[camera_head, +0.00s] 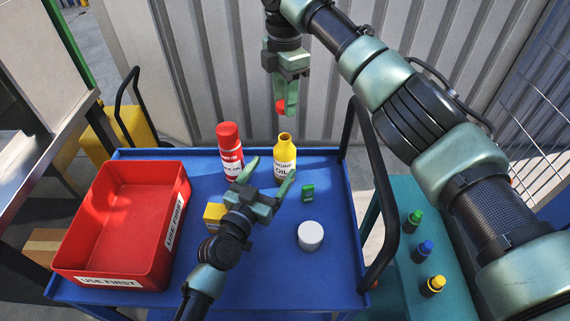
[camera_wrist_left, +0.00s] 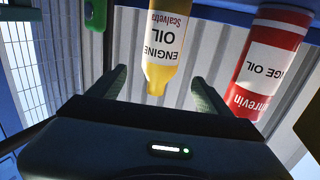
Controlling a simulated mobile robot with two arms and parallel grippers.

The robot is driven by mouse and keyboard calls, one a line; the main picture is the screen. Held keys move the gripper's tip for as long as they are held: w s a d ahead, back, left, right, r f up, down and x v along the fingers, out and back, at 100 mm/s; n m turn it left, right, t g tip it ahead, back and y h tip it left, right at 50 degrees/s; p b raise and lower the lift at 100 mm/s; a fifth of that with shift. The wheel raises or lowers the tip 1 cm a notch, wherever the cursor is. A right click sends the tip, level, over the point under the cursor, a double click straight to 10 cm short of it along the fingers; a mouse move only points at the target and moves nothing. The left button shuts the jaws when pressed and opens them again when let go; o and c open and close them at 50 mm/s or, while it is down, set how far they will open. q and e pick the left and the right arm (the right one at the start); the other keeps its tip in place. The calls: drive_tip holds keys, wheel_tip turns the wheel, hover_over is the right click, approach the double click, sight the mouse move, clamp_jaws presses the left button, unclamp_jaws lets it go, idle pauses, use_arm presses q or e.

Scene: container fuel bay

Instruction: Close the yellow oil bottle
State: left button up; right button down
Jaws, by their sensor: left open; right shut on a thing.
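The yellow oil bottle (camera_head: 284,153) stands upright on the blue cart top, its neck open with no cap on it. Its label reads engine oil, and it also shows upside down in the left wrist view (camera_wrist_left: 162,50). My left gripper (camera_head: 271,168) is open in front of the bottle. In the left wrist view the bottle appears between its two fingers, with no visible grip. My right gripper (camera_head: 284,98) is shut on a small red cap (camera_head: 280,107), held above the bottle's mouth and apart from it. The fingers partly hide the cap.
A red bottle (camera_head: 229,142) stands left of the yellow one. A red bin (camera_head: 119,256) fills the cart's left side. A green block (camera_head: 308,192), a white round object (camera_head: 310,235) and a yellow box (camera_head: 214,212) are nearby. Several colored caps sit on the teal surface (camera_head: 402,271) at right.

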sight(289, 144)
use_arm(q)
drive_tip(key=x, duration=1)
drive_tip(key=shift+w+d, duration=0.2)
drive_tip(key=shift+w, duration=0.15)
clamp_jaws()
use_arm(e)
drive_tip(key=shift+f, duration=2.45)
